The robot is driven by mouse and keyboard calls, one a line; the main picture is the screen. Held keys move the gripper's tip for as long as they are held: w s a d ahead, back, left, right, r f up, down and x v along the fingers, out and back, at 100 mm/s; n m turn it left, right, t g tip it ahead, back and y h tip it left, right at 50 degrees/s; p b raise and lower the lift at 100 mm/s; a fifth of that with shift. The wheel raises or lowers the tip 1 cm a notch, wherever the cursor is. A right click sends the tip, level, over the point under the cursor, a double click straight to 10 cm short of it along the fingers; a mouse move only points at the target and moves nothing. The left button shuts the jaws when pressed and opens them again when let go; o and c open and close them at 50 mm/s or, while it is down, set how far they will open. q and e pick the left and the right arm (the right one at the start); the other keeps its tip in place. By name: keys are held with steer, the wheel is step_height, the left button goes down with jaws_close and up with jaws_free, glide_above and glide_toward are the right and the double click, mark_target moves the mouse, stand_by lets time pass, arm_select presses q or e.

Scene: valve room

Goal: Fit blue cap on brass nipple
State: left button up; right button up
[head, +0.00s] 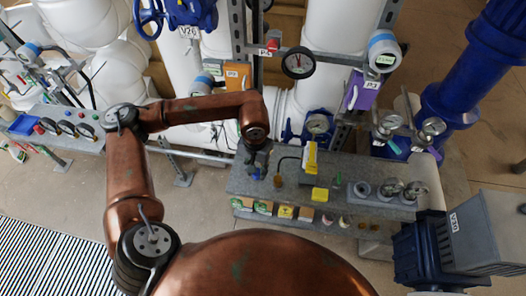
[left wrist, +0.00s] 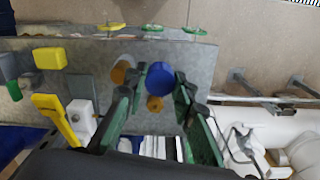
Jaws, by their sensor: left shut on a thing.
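My left gripper (head: 257,168) is over the left part of the grey bench in the head view. In the left wrist view, its green-padded fingers (left wrist: 160,83) are closed on the round blue cap (left wrist: 161,78). The cap is small and partly hidden by the gripper in the head view. A brass-coloured fitting (left wrist: 121,73) shows just left of the cap in the left wrist view, and a second brass-coloured piece (left wrist: 155,104) shows just below it. I cannot tell which is the nipple; the cap looks apart from both. My right gripper is not in view.
The grey bench (head: 325,208) also holds a yellow block (head: 320,194), a yellow-handled part (head: 311,157) and several gauges and round fittings on the right. White pipes and a blue valve stand behind. Open floor lies left of the bench.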

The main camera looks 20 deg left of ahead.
arm_select(q)
steer(key=n, duration=0.2)
steer(key=s+n, duration=0.1)
steer(key=n, duration=0.1)
steer(key=shift+s+a+f, duration=0.15)
steer(key=shift+a, duration=0.05)
steer(key=s+a+n+p, duration=0.1)
steer(key=s+n, duration=0.4)
steer(key=n, duration=1.2)
steer(key=s+a+f+n+p, duration=0.1)
steer(key=s+n, duration=0.4)
steer(key=n, duration=1.2)
steer(key=shift+a+f, duration=0.2)
steer(key=shift+a, duration=0.3)
